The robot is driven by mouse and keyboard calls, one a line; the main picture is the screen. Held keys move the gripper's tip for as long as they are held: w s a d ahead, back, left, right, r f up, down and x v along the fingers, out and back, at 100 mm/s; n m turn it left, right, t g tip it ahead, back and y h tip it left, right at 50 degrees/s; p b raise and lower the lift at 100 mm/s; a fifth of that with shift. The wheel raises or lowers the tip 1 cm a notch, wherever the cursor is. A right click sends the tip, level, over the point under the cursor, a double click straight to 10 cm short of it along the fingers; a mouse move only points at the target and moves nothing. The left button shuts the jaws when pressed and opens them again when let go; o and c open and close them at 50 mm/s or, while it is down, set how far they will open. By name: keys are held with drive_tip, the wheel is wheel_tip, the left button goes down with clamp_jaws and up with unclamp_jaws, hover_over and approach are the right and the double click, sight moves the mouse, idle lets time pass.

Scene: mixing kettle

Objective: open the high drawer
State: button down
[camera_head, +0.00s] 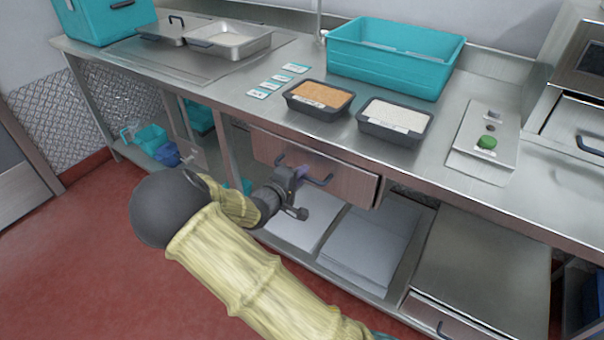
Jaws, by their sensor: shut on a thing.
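The high drawer (345,185) is set just under the steel counter, with a flat metal front and a dark bar handle (322,183). Its right side wall shows, so it stands at least partly out from under the counter. My gripper (297,176) is at the left part of the handle and is shut on it. The exact finger contact is small and partly hidden by my own wrist. My arm in a yellow sleeve reaches in from the bottom of the view.
On the steel counter (240,108) stand a teal bin (390,65), two black trays of granules (318,100) (394,122), and a panel with a green button (487,142). Below the drawer is a shelf with flat sheets (365,245). A lower cabinet (480,275) stands at right. Red floor is clear at left.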

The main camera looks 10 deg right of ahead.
drive_tip(key=f+p+v, duration=0.1)
drive_tip(key=f+v, duration=0.2)
drive_tip(key=v, duration=1.2)
drive_tip(key=s+a+f+p+v, duration=0.1)
drive_tip(key=f+v, duration=0.2)
drive_tip(key=v, duration=1.2)
drive_tip(key=shift+f+p, duration=0.2)
drive_tip(key=shift+p, duration=0.1)
drive_tip(key=c, duration=1.6)
unclamp_jaws()
drive_tip(key=shift+w, duration=0.1)
drive_tip(key=shift+o, duration=0.2)
drive_tip(key=shift+r, duration=0.1)
drive_tip(key=p+v, duration=0.1)
drive_tip(key=v, duration=1.6)
drive_tip(key=shift+a, duration=0.15)
